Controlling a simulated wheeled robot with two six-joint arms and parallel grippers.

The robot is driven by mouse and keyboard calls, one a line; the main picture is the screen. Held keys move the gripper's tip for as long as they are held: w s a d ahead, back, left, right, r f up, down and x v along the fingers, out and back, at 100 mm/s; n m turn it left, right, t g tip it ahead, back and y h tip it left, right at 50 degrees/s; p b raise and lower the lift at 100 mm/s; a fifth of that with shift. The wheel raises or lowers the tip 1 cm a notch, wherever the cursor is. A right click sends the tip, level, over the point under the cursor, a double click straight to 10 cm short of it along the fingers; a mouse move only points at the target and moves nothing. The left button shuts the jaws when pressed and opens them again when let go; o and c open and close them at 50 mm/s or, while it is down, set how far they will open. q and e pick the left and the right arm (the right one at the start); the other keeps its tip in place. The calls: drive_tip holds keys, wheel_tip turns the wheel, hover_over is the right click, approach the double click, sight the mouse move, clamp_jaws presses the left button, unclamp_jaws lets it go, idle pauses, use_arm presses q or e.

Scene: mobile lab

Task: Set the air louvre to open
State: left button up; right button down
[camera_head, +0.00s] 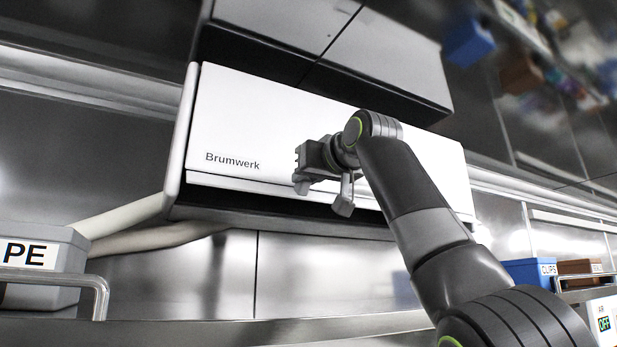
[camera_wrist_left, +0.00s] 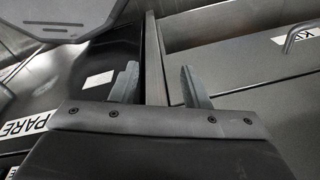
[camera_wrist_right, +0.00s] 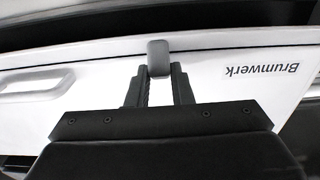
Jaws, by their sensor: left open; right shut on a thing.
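The air louvre is on a white wall unit (camera_head: 265,125) marked "Brumwerk", whose front also fills much of the right wrist view (camera_wrist_right: 215,80). A long dark gap runs under its lower white edge in the head view. A small grey tab (camera_wrist_right: 158,52) stands at that edge. My right gripper (camera_wrist_right: 158,78) is shut on the tab, a finger on each side; in the head view the right gripper (camera_head: 325,182) is at the unit's lower edge. My left gripper (camera_wrist_left: 159,82) is open, with a dark upright edge between or behind its fingers. The left gripper is out of the head view.
A grey bin (camera_head: 45,262) marked "PE" stands at the lower left behind a metal rail (camera_head: 75,274). Pale pipes (camera_head: 125,215) run into the unit's left side. A blue CLIPS box (camera_head: 528,272) is at the right. Grey cabinets (camera_head: 380,55) hang above.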

drive_tip(key=shift+w+f, duration=0.15)
drive_tip(key=shift+f, duration=0.1)
drive_tip(key=c, duration=1.3)
unclamp_jaws()
drive_tip(key=shift+r, duration=0.1)
drive_tip(key=shift+s+d+b, duration=0.2)
drive_tip(key=shift+s+b, duration=0.5)
drive_tip(key=b+v, duration=0.8)
drive_tip(key=v, duration=0.8)
drive_tip(key=shift+w+d+b, duration=0.1)
drive_tip(key=shift+d+b, duration=0.05)
drive_tip(key=shift+b, duration=0.15)
drive_tip(key=shift+w, duration=0.1)
